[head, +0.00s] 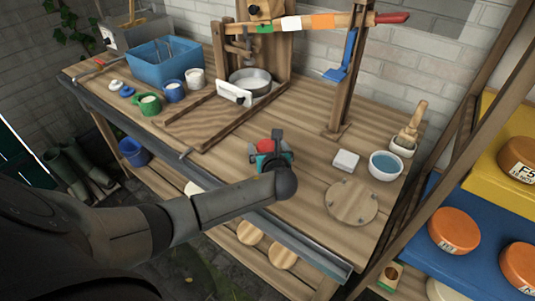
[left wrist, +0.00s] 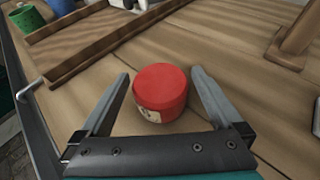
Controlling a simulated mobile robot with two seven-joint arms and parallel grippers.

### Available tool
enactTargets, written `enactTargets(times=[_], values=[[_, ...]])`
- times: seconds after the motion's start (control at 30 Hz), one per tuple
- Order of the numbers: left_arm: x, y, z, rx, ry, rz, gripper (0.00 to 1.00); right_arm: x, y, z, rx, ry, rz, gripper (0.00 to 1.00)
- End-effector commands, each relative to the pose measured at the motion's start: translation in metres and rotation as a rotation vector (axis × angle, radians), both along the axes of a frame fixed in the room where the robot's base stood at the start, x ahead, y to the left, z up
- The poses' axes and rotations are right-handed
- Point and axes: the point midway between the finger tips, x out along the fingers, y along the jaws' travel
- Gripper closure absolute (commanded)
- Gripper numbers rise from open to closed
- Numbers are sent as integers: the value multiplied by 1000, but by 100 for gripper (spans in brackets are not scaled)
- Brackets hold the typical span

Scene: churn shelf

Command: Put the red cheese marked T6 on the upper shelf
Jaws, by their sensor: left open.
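A round red cheese (left wrist: 161,88) stands upright on the wooden workbench, with a pale label partly showing low on its side; I cannot read the label. In the head view the red cheese (head: 266,145) is mostly hidden behind my left gripper (head: 268,150). In the left wrist view my left gripper (left wrist: 160,95) is open, with one finger on each side of the cheese and gaps between. The shelf at the right has a yellow board (head: 488,150) above a blue board (head: 440,205), both holding orange cheeses. My right gripper is not in view.
A wooden tray frame (head: 205,125) lies behind the cheese, with a metal pan (head: 250,80) beyond. A wooden post (head: 340,100), white block (head: 345,161), blue-filled bowl (head: 385,166) and round board (head: 351,201) stand to the right. A gutter (head: 300,247) runs along the bench's front edge.

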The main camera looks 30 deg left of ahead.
Motion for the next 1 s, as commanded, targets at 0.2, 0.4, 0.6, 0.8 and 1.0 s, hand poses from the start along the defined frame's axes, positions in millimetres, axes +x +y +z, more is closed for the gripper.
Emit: enactTargets(times=[0.2, 0.4, 0.6, 0.8, 1.0], values=[[2, 1, -1, -1, 1, 0, 0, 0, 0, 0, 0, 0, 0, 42], [1, 1, -1, 0, 0, 0, 18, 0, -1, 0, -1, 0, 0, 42], [1, 1, -1, 1, 1, 0, 40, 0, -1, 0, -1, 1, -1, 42], [1, 1, -1, 1, 1, 0, 63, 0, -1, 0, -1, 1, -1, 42], [1, 1, -1, 0, 1, 0, 86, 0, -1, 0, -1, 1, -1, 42]])
